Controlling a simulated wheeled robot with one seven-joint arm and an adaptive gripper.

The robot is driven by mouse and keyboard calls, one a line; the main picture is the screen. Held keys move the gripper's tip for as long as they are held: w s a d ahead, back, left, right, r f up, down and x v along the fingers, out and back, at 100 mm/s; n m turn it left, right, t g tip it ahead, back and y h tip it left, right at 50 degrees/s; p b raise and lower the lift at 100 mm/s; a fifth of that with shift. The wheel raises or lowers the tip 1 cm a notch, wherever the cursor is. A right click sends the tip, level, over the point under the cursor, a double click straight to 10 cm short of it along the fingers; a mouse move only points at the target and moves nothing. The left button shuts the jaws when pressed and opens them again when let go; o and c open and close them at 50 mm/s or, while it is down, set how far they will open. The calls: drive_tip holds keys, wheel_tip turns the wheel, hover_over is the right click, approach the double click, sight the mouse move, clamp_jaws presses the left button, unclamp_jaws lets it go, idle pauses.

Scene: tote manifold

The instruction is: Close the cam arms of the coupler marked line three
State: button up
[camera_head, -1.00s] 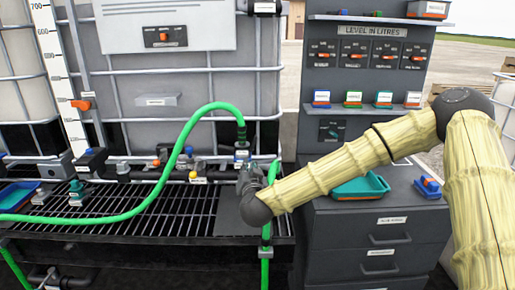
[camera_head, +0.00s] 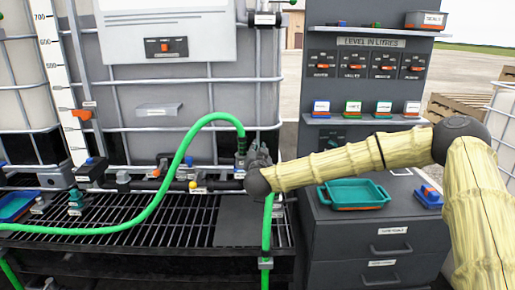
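A grey coupler (camera_head: 240,148) with a small label sits at the end of the green hose (camera_head: 160,190), on the dark pipe manifold below the big tank. The label is too small to read, so I cannot tell whether it is line three. Its cam arms cannot be made out. My gripper (camera_head: 259,156) is just right of the coupler, close to it or touching. My own wrist partly hides the gripper, and its finger opening does not show.
Valves with orange, blue and yellow handles line the pipe (camera_head: 150,184) to the left. A black grating (camera_head: 110,215) lies below. A drawer cabinet (camera_head: 375,240) with a teal tray (camera_head: 352,194) stands right, under a switch panel (camera_head: 365,65).

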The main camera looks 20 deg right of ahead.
drive_tip(key=shift+w+d, duration=0.15)
drive_tip(key=shift+w, duration=0.45)
clamp_jaws()
drive_tip(key=shift+a+r+n+p, duration=0.15)
drive_tip(key=shift+a+n+p, duration=0.15)
drive_tip(key=shift+n+p, duration=0.4)
